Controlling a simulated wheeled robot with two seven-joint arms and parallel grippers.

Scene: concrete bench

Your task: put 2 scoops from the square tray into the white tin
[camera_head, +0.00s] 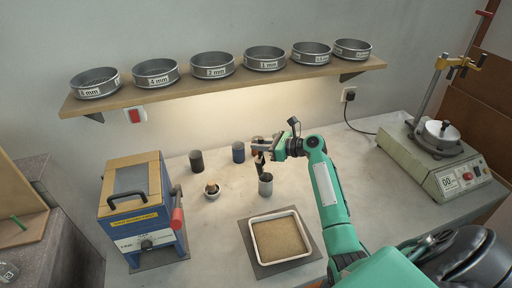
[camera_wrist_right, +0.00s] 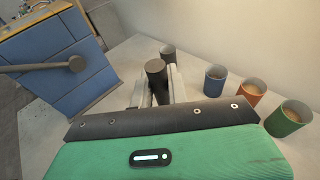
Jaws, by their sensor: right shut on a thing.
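The square tray (camera_head: 252,240), with a pale rim and brown grainy fill, sits on a dark mat at the front of the bench. My right gripper (camera_head: 266,152) is above and behind it, shut on a dark upright handle (camera_wrist_right: 157,75), probably the scoop's. A grey cup shape (camera_head: 265,186) is directly below the handle; I cannot tell whether it is the scoop's bowl or a separate holder. No clearly white tin shows. My left gripper is not in view.
Dark (camera_head: 196,161), blue (camera_head: 238,152), orange (camera_wrist_right: 249,94) and green (camera_wrist_right: 288,119) tins stand behind and beside the gripper. A blue boxy device (camera_head: 140,212) stands left, a sieve machine (camera_head: 434,160) right. A sieve shelf (camera_head: 225,84) hangs above.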

